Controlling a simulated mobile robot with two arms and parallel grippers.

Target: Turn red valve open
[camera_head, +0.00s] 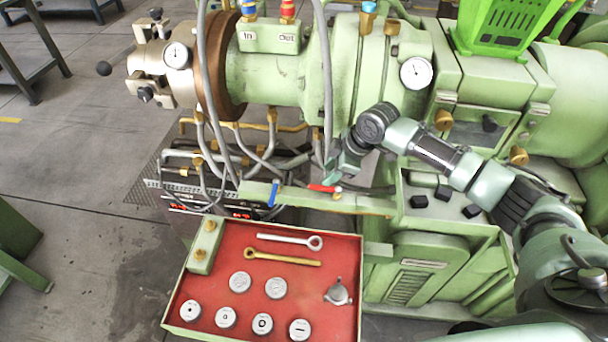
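The red valve (321,188) is a small red lever on the green ledge below the extruder barrel, lying roughly along the ledge. A blue valve lever (273,194) stands to its left, roughly crosswise to the ledge. My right gripper (331,178) comes from the right, its fingertips pointing down-left just above the red lever in the picture. The view is too small to tell whether they touch the lever or how far apart they are. My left gripper is not in view.
A red-lined tray (222,267) with two wrenches (285,250) and several round metal dies (276,288) is in front. Grey hoses (327,75) hang close to my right gripper. The green extruder barrel (275,78) lies behind. Open floor (75,180) is at left.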

